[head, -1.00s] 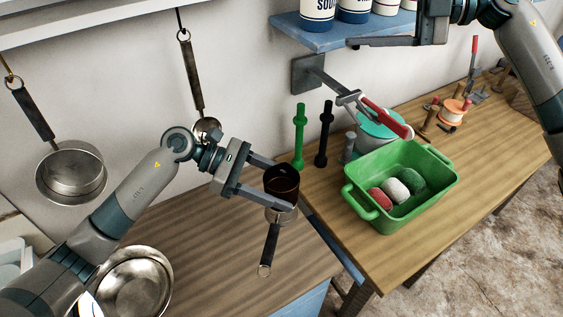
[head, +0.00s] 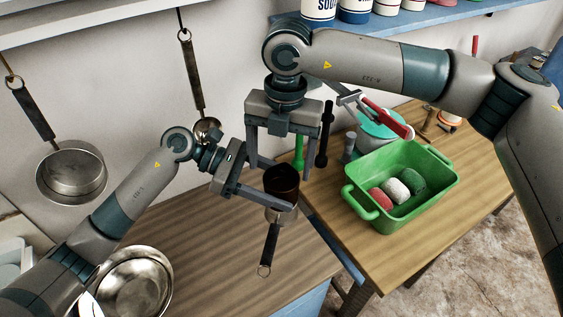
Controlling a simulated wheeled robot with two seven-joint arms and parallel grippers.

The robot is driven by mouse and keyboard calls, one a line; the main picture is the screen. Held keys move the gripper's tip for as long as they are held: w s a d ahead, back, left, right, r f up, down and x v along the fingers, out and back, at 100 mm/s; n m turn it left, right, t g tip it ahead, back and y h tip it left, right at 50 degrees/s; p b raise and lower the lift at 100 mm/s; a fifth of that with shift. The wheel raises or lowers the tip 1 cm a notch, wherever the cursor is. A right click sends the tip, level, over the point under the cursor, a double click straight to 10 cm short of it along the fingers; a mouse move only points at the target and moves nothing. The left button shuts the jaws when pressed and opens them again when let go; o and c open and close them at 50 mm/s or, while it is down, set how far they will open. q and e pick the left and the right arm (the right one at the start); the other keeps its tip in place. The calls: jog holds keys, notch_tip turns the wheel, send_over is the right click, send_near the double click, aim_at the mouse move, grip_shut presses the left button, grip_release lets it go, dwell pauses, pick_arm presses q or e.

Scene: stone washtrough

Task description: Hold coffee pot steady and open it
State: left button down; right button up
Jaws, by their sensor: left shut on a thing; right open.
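The coffee pot (head: 282,182) has a dark brown upper part, a metal lower part and a black handle (head: 270,245) hanging toward the front. My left gripper (head: 278,188) is shut on the pot from the left, one finger on its near side; the far finger is partly hidden. The pot looks upright. My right gripper (head: 280,163) points down over the pot, its open fingers spread to either side of the pot's top. It appears empty. I cannot tell whether its fingertips touch the pot, and no separate lid can be made out.
A green tub (head: 400,185) with several coloured lumps stands on the right wooden table. Green and black upright rods (head: 325,135) stand behind the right gripper. A metal bowl (head: 134,284) lies at lower left. The wooden top (head: 200,250) left of the pot handle is clear.

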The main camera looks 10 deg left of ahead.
aim_at(282, 188)
jog(key=shift+d+f+h, duration=0.2)
jog(key=shift+f+h, duration=0.1)
jog(key=shift+f, duration=0.1)
jog(key=shift+f, duration=3.9)
jog(key=c, duration=1.2)
jog(key=shift+o, duration=0.6)
jog(key=shift+n, duration=1.7)
jog(key=o, duration=1.2)
